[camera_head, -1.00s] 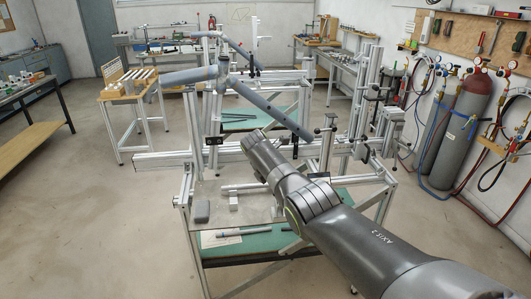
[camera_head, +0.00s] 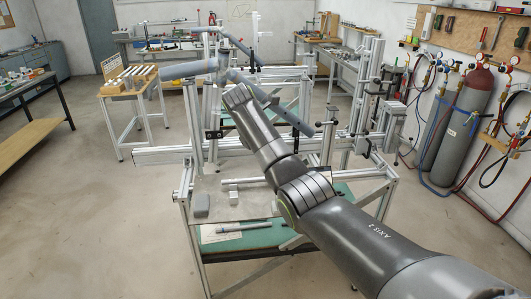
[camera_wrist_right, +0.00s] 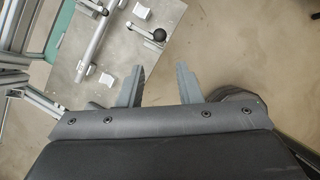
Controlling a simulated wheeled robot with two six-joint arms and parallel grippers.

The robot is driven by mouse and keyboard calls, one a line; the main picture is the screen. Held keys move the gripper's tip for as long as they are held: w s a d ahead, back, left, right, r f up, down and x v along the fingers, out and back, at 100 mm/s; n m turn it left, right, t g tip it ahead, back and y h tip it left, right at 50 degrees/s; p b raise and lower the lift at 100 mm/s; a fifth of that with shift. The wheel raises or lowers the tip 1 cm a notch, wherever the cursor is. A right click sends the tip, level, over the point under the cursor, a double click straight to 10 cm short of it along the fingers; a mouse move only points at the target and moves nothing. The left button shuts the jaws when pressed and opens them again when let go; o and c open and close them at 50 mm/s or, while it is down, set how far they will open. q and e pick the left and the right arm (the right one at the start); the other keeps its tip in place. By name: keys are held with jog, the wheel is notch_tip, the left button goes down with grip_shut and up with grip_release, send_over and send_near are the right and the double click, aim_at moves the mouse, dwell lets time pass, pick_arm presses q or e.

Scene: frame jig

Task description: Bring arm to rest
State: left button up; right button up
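My right arm comes in from the lower right in the head view and reaches up over the frame jig (camera_head: 160,156). Its gripper is hidden behind the arm there. In the right wrist view my right gripper (camera_wrist_right: 158,85) shows two grey fingers standing apart with nothing between them. Below the fingers lies the jig's metal plate (camera_wrist_right: 125,55), with a clamp with a black ball knob (camera_wrist_right: 158,35) and a metal tube (camera_wrist_right: 92,40). Grey tubes (camera_head: 188,70) of a frame are held on the jig in the head view. My left gripper is not in view.
A small grey block (camera_head: 201,205) sits on the jig's table. A lower green shelf (camera_head: 265,234) holds a tube. A wooden rack table (camera_head: 128,90) stands behind left. Gas cylinders (camera_head: 465,125) with hoses stand at right.

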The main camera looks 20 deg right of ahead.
jog(key=s+d+f+m+y+b, duration=0.1)
jog(key=s+d+f+m, duration=0.15)
jog(key=f, duration=1.25)
jog(key=s+d+f+m+b, duration=0.1)
jog(key=s+f+m, duration=0.25)
jog(key=f, duration=1.25)
jog(key=s+d+f+m+y+b, duration=0.1)
jog(key=s+f+m, duration=0.1)
jog(key=s+f, duration=0.65)
jog(key=s+d+f+m+y+b, duration=0.15)
jog(key=s+f, duration=0.45)
jog(key=f, duration=0.6)
jog(key=s+f+m+b, duration=0.1)
jog(key=s+f+m, duration=0.3)
jog(key=s, duration=1)
jog(key=s+a+f+m, duration=0.1)
jog(key=s+f+m, duration=0.3)
jog(key=s+f, duration=0.6)
jog(key=s+a+f+m+b, duration=0.1)
jog(key=s+f+m, duration=0.4)
jog(key=s, duration=1.4)
jog(key=shift+s+f+b, duration=0.35)
jog(key=shift+s+f, duration=0.05)
jog(key=shift+f, duration=0.5)
jog(key=shift+y, duration=0.25)
